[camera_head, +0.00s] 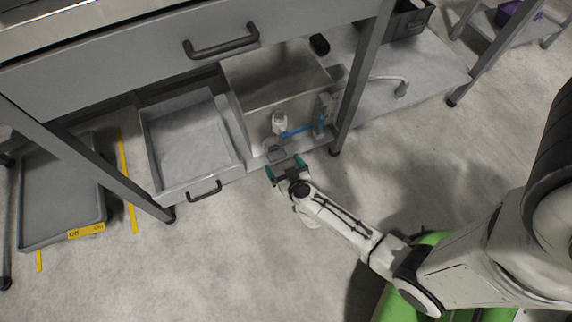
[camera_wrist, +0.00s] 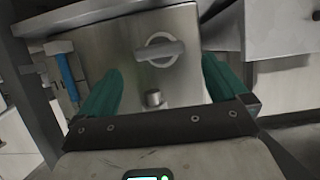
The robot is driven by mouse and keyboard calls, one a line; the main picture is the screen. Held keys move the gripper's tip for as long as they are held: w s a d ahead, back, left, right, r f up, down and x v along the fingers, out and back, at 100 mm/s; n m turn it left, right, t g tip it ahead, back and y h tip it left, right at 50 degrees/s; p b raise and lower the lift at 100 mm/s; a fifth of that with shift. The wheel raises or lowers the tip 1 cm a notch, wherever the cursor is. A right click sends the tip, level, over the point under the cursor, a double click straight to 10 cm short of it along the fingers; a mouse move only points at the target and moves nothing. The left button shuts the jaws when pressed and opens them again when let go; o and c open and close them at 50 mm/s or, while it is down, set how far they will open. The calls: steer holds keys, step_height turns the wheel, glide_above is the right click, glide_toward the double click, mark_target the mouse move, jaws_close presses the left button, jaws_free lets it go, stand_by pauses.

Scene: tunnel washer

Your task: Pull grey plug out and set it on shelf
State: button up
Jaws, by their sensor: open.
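The grey plug (camera_head: 276,153) sits low on the front of a metal box (camera_head: 255,95) under the bench. In the wrist view the plug (camera_wrist: 160,50) shows a bar-shaped handle across a pale round ring, set against the metal face (camera_wrist: 185,80). My gripper (camera_head: 285,166) is open, its teal fingers just in front of the plug. In the wrist view the gripper (camera_wrist: 161,68) has its fingers on either side of the plug, apart from it, with nothing between them. A low grey shelf (camera_head: 425,65) lies under the bench at the right.
A grey tray (camera_head: 60,190) is far left.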

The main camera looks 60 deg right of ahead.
mark_target(279, 159)
steer(key=b+x, duration=0.3)
steer(key=x, duration=0.4)
steer(key=shift+d, duration=0.1)
jaws_close()
stand_by(1.2)
steer(key=shift+s+f, duration=0.1)
steer(key=shift+s, duration=0.05)
steer(key=shift+s+a, duration=0.25)
steer(key=shift+a, duration=0.05)
steer(key=shift+s+a, duration=0.15)
steer(key=shift+s, duration=0.05)
steer(key=shift+s+a, duration=0.2)
steer(key=shift+s, duration=0.05)
steer(key=shift+s+a, duration=0.15)
steer(key=shift+s, duration=0.15)
